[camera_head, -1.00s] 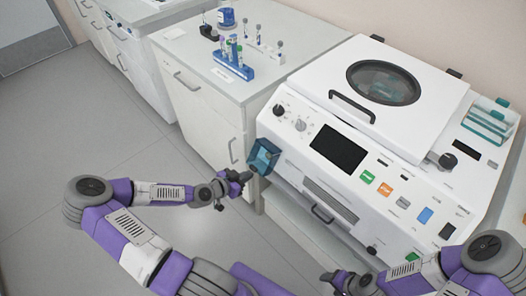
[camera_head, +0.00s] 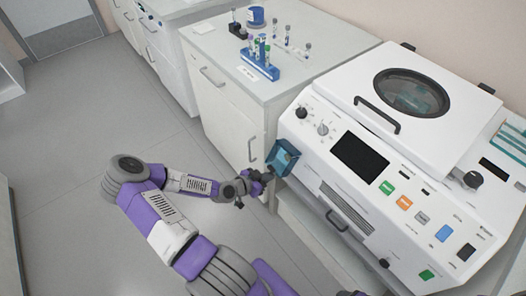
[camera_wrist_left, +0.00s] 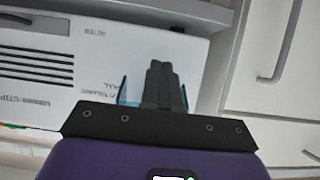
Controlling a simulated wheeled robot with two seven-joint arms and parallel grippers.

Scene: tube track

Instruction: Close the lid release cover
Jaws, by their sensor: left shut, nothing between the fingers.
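The lid release cover (camera_head: 283,157) is a see-through blue box-like flap at the left front corner of the white machine (camera_head: 318,88). It stands out from the machine's front face and looks swung open. My left gripper (camera_head: 267,176) is shut and empty, at the lower left side of the cover. In the left wrist view, the shut fingers (camera_wrist_left: 160,85) point at the machine's front, with thin blue edges of the cover (camera_wrist_left: 124,92) on both sides of them. Whether the fingers touch the cover I cannot tell. My right gripper is not in view.
A knob (camera_head: 302,113), a dark screen (camera_head: 361,157) and coloured buttons lie on the machine's panel right of the cover. A white cabinet (camera_head: 232,115) with a blue tube rack (camera_head: 259,68) stands behind to the left. The floor at left is free.

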